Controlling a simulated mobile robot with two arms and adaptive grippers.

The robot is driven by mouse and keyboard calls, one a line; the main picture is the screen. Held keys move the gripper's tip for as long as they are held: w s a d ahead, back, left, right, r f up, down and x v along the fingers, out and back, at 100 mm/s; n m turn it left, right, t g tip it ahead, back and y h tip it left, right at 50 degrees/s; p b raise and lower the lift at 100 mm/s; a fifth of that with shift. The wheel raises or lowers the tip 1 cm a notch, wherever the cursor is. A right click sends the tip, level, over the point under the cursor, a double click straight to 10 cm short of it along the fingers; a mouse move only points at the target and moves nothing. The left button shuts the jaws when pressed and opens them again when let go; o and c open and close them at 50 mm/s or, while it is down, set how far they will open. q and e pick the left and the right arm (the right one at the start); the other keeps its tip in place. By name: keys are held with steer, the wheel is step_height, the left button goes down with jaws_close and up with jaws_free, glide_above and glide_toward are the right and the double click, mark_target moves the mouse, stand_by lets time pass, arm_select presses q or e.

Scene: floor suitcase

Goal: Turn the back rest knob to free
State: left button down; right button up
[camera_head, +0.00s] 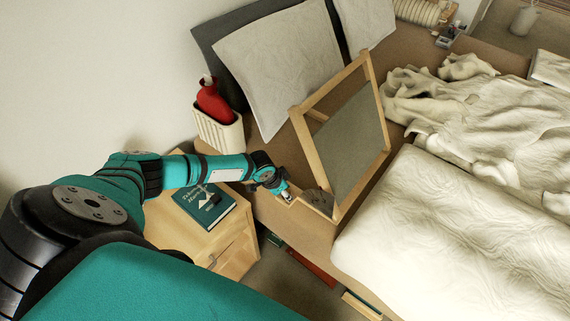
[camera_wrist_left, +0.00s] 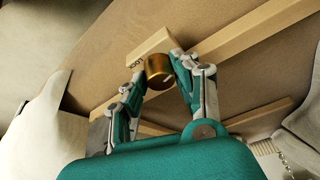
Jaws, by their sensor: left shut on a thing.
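The wooden back rest (camera_head: 297,121), with a grey panel, stands tilted up on the bed. In the left wrist view, its round brass knob (camera_wrist_left: 158,69) sits against a pale wooden block (camera_wrist_left: 150,45) with a small dark label that seems to read LOCK. A small light mark shows on the knob's lower right. My left gripper (camera_head: 286,196) is at the near lower corner of the back rest. In the wrist view, its fingers (camera_wrist_left: 160,76) are closed on the knob from both sides. In the head view the knob is hidden. My right gripper is out of view.
A nightstand (camera_head: 178,229) with a green book (camera_head: 207,204) stands under my left arm. A red bottle (camera_head: 212,103) sits in a white ribbed holder (camera_head: 219,135) behind it. Grey cushions (camera_head: 280,68) lean behind the back rest. White bedding (camera_head: 455,235) lies to the right.

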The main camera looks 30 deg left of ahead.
arm_select(q)
steer(key=n+p, duration=0.2)
steer(key=n+y+p, duration=0.1)
steer(key=p, duration=0.1)
steer(key=shift+s+d+r+n+y, duration=0.1)
steer(key=shift+d+r+n+y, duration=0.1)
steer(key=shift+n+y, duration=0.15)
steer(key=n+y+p, duration=0.1)
steer(key=n+p, duration=0.1)
steer(key=n, duration=0.1)
steer(key=shift+f+n, duration=0.15)
steer(key=shift+n, duration=0.2)
steer(key=shift+n+y+p, duration=0.45)
steer(key=shift+n+p, duration=0.05)
steer(key=shift+n, duration=0.4)
steer(key=shift+f+n+g+y, duration=0.1)
steer(key=shift+n+g+y, duration=0.25)
steer(key=shift+n, duration=0.55)
steer(key=shift+w+n+g+y+b, duration=0.1)
steer(key=shift+n+g+y+b, duration=0.15)
steer(key=shift+n, duration=0.8)
steer(key=shift+w+n+g+y+b, duration=0.15)
steer(key=shift+n+g+y, duration=0.15)
steer(key=shift+n, duration=0.75)
steer(key=c, duration=1)
jaws_free()
